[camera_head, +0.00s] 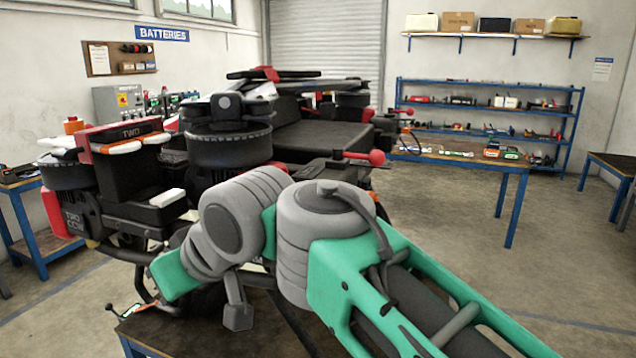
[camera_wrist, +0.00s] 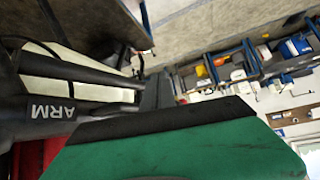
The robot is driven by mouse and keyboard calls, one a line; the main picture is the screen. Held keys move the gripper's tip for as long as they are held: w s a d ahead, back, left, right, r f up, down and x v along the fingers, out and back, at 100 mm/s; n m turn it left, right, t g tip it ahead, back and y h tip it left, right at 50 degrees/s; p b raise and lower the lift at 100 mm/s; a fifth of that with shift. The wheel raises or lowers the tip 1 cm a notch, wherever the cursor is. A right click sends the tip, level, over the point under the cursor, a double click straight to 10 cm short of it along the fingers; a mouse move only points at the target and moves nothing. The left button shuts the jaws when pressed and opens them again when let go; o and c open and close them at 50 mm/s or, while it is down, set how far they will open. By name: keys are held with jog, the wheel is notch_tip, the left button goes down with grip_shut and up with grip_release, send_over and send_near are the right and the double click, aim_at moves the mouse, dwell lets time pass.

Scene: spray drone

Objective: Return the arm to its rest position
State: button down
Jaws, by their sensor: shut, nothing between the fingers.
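My arm reaches in from the lower right of the head view, with green links and grey joints. It bends at a grey joint and ends low in front of the drone. The green end of my gripper (camera_head: 174,277) points down and left there. It holds nothing that I can see, and its fingertips are hard to make out. In the wrist view a green part with a dark edge fills the bottom. The large black and red spray drone (camera_head: 300,140) stands behind my arm. Its dark arm marked ARM (camera_wrist: 55,112) is close in the wrist view.
A blue-legged worktable (camera_head: 470,160) stands at the right, with blue shelving (camera_head: 490,103) behind it. A dark tabletop (camera_head: 185,335) lies below my arm at the front. A red-knobbed rod (camera_head: 365,157) sticks out beside the drone. The floor at the right is open.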

jog(key=s+d+f+m+g+h+p, duration=0.25)
jog(key=d+f+m+h, duration=0.35)
jog(key=d+f, duration=1.75)
jog(key=s+d+m+h, duration=0.1)
jog(key=d+m, duration=0.3)
jog(key=d, duration=0.8)
jog(key=shift+s+d+m+h+p, duration=0.2)
jog(key=shift+s+m+h+p, duration=0.15)
jog(key=shift+s, duration=0.2)
jog(key=shift+t, duration=0.25)
